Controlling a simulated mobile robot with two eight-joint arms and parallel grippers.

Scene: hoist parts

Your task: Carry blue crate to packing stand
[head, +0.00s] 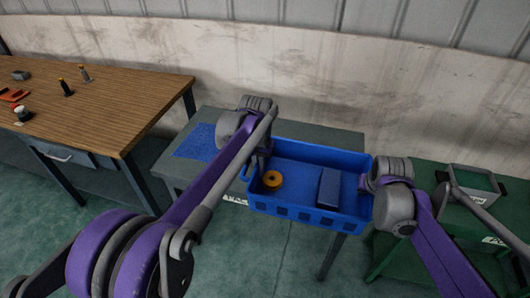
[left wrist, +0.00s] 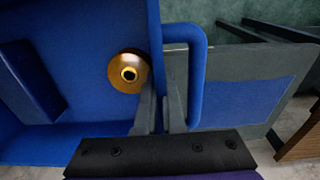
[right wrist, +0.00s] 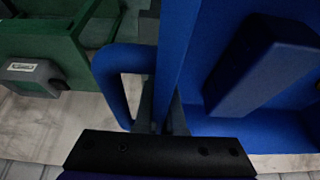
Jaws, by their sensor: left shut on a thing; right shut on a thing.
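The blue crate (head: 305,212) is between my two arms in the head view, level, over the front right part of a grey-green table. It holds an orange ring-like part (head: 272,179) and a blue block (head: 329,187). My left gripper (head: 262,150) is at its left side, shut on the crate's left handle side; the left wrist view shows the fingers (left wrist: 164,115) at the wall beside the blue handle (left wrist: 190,75). My right gripper (head: 372,190) is shut at its right side; its fingers (right wrist: 163,110) show beside the other handle (right wrist: 118,85). Whether the crate touches the table is unclear.
The grey-green table (head: 215,119) bears a blue mat (head: 197,142). A wooden-topped bench (head: 90,105) with small parts stands at left. A green stand (head: 440,230) with a grey tray (head: 474,180) is at right. Green floor (head: 260,262) is open in front.

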